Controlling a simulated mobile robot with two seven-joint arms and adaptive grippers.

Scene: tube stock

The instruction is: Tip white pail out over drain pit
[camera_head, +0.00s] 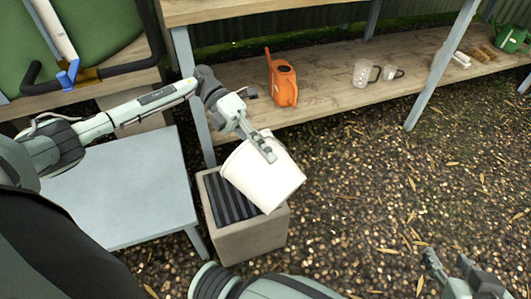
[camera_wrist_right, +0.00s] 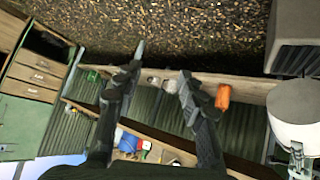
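The white pail (camera_head: 258,178) is held strongly tilted above the drain pit (camera_head: 249,242), a square grey box with a dark slatted grate (camera_head: 224,197). The pail's wide end points down to the right, past the grate's middle; its inside and any contents are hidden. My left gripper (camera_head: 268,152) is shut on the pail at its upper side. The pail (camera_wrist_right: 298,110) and the pit (camera_wrist_right: 302,42) also show at the right of the right wrist view. My right gripper (camera_head: 450,266) is open and empty over the gravel; its spread fingers show in the wrist view (camera_wrist_right: 163,62).
A grey table (camera_head: 125,190) stands left of the pit. Behind is a wooden shelf (camera_head: 330,95) with an orange watering can (camera_head: 283,82), clear jugs (camera_head: 362,72), and a green can (camera_head: 510,38). A shelf post stands behind the pit. Gravel to the right is clear.

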